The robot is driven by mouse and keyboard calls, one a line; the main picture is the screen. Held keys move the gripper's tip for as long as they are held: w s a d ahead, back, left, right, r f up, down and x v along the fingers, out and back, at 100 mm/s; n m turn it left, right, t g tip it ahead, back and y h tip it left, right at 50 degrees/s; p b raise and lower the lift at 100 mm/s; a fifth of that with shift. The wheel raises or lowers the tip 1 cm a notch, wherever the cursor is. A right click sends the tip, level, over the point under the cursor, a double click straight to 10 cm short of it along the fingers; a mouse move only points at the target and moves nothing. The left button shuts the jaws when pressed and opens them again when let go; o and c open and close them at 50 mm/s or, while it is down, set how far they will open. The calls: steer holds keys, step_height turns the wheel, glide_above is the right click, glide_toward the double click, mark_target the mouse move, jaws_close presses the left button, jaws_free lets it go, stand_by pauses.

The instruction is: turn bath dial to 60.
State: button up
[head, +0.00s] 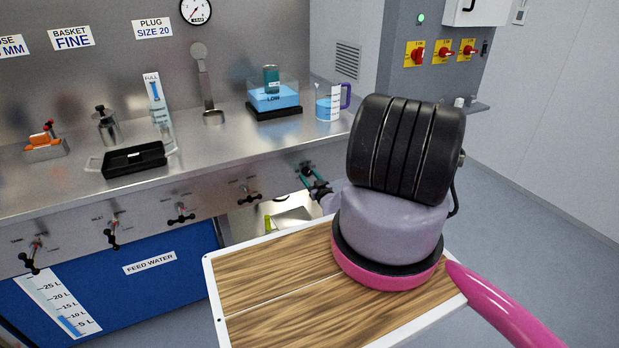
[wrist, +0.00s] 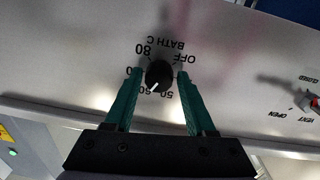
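The bath dial (wrist: 158,75) is a round black knob on the steel panel, seen upside down in the wrist view. Its lettering reads BATH C, with OFF and 80 above the knob and smaller numbers below, partly covered by my fingers. A white pointer mark on the knob points down and slightly left, toward the lower numbers. My gripper (wrist: 160,76) has its two teal fingers on either side of the knob, with narrow gaps, so it looks open around it. In the head view, my gripper (head: 311,178) is at the counter's front panel, and the dial is hidden.
A red-handled vent valve (wrist: 311,101) is right of the dial in the wrist view. In the head view, a clear bath with blue liquid (head: 274,97) and a measuring jug (head: 327,106) stand on the counter above. Several black valve handles line the front panel to the left.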

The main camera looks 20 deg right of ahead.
steer(key=shift+o, duration=0.6)
steer(key=s, duration=1)
steer(key=shift+s, duration=0.4)
